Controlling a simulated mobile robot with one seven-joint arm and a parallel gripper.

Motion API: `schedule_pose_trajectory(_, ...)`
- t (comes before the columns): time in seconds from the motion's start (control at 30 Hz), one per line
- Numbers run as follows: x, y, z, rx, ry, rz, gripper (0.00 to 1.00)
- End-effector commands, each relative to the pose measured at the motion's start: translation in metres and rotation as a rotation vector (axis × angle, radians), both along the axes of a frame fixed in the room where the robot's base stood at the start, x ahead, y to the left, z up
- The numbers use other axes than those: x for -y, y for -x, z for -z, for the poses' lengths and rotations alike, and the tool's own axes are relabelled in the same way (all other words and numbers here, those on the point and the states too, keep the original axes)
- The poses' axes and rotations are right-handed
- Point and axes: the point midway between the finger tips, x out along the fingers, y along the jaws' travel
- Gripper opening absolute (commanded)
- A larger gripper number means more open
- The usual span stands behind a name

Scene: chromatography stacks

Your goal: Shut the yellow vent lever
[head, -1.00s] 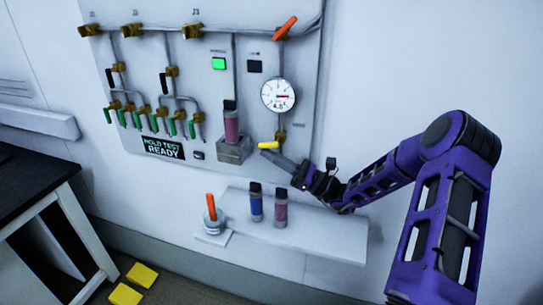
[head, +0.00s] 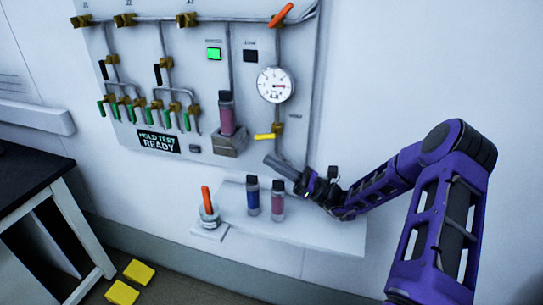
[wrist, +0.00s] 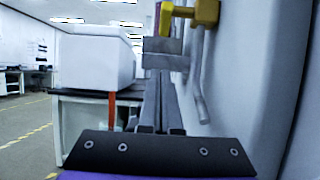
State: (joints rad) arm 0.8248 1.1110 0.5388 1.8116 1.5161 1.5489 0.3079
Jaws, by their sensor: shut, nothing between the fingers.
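The yellow vent lever (head: 264,136) is on a brass valve (head: 278,129) below the round gauge on the wall panel. Its handle lies roughly level, pointing left from the valve. My gripper (head: 268,160) is shut and empty, just below the lever, with a small gap visible between them. In the wrist view the lever (wrist: 166,20) shows at the top, beyond the shut fingertips (wrist: 162,50), with its brass valve (wrist: 206,13) to its right. Contact cannot be judged from the wrist view.
The gauge (head: 275,85) is above the lever. A vial in a grey block (head: 230,143) is to the left. Below, a white shelf (head: 325,232) carries a blue vial (head: 253,197), a pink vial (head: 278,203) and a cup with an orange stick (head: 207,203).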

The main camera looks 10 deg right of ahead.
Motion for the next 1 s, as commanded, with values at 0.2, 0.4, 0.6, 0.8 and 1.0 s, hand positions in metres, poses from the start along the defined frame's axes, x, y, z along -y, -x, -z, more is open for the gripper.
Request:
schedule_pose_trajectory(0.2,0.043,0.022,0.023,0.000,0.001,0.007,0.00)
schedule_pose_trajectory(0.4,0.064,0.034,0.038,0.001,0.002,0.005,0.00)
schedule_pose_trajectory(0.6,0.071,0.039,0.042,0.001,0.002,0.004,0.00)
schedule_pose_trajectory(0.8,0.071,0.039,0.043,0.001,0.002,0.004,0.00)
schedule_pose_trajectory(1.0,0.071,0.039,0.042,0.001,0.003,0.004,0.00)
